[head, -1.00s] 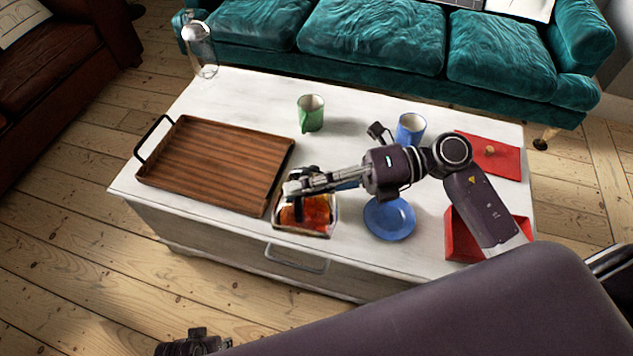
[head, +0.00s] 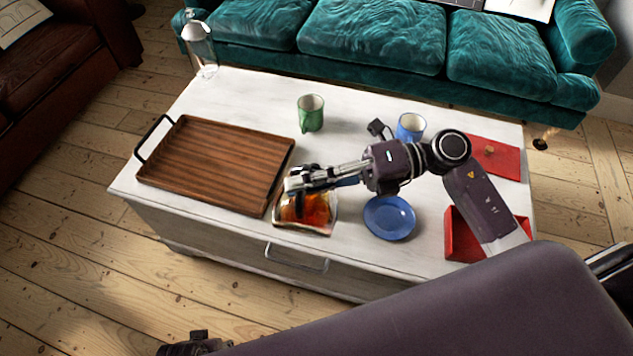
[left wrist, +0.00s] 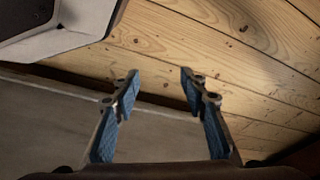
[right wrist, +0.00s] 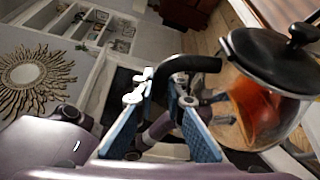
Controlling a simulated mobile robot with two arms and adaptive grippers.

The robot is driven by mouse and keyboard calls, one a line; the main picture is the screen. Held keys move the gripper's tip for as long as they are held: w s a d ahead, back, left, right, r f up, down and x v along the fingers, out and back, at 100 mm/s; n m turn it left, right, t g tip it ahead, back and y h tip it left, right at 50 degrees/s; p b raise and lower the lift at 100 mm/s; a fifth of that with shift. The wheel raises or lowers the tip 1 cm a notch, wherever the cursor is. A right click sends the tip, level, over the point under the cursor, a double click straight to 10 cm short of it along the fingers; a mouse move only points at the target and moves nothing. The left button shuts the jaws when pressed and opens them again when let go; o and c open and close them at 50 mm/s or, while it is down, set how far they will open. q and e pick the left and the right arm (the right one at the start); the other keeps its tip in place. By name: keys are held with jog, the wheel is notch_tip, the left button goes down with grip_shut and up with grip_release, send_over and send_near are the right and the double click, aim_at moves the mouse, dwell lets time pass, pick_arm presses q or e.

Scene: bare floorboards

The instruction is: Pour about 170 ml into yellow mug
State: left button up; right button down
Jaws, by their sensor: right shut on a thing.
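My right gripper (head: 303,183) is shut on the black handle of a glass pot (right wrist: 262,100) with a black lid and amber-orange liquid inside. The right wrist view shows the fingers (right wrist: 160,88) at the handle and the pot tilted in that picture. In the head view the pot (head: 308,208) is at the front of the white table, right of the wooden tray, partly covered by the gripper. I cannot tell whether it touches the table. No yellow mug is visible. My left gripper (left wrist: 158,80) is open and empty, low beside the table.
A green mug (head: 311,115) and a blue mug (head: 410,127) stand toward the back of the white table (head: 250,95). A wooden tray (head: 200,165), blue plate (head: 389,218), red board (head: 497,158), red container (head: 462,240) and glass bottle (head: 201,50) are also there.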

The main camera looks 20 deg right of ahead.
aim_at(303, 210)
pick_arm(q)
jog(key=shift+f, duration=0.1)
pick_arm(e)
jog(key=shift+r, duration=0.1)
jog(key=s+f, duration=0.1)
jog(key=s+a+f+n+b, duration=0.1)
jog(key=s+f+n+h+b, duration=0.1)
jog(key=shift+s+a, duration=0.1)
jog(key=shift+a, duration=0.3)
jog(key=shift+s+a+f+b, duration=0.1)
jog(key=shift+s+f+b, duration=0.1)
jog(key=shift+f+b, duration=0.1)
pick_arm(q)
notch_tip(303, 210, up, 15)
jog(key=w+t+b, duration=0.1)
jog(key=shift+w+b, duration=0.15)
jog(key=shift+b, duration=0.25)
pick_arm(e)
jog(key=shift+s+a+f+n+t+h, duration=0.35)
jog(key=shift+s+a+f+n, duration=0.1)
jog(key=shift+s+n, duration=0.25)
jog(key=shift+s+a+f+n+t+h, duration=0.25)
jog(key=shift+s+a+f+n+h, duration=0.15)
jog(key=shift+s+n, duration=0.25)
pick_arm(q)
jog(key=shift+a, duration=0.1)
pick_arm(e)
jog(key=shift+d, duration=0.1)
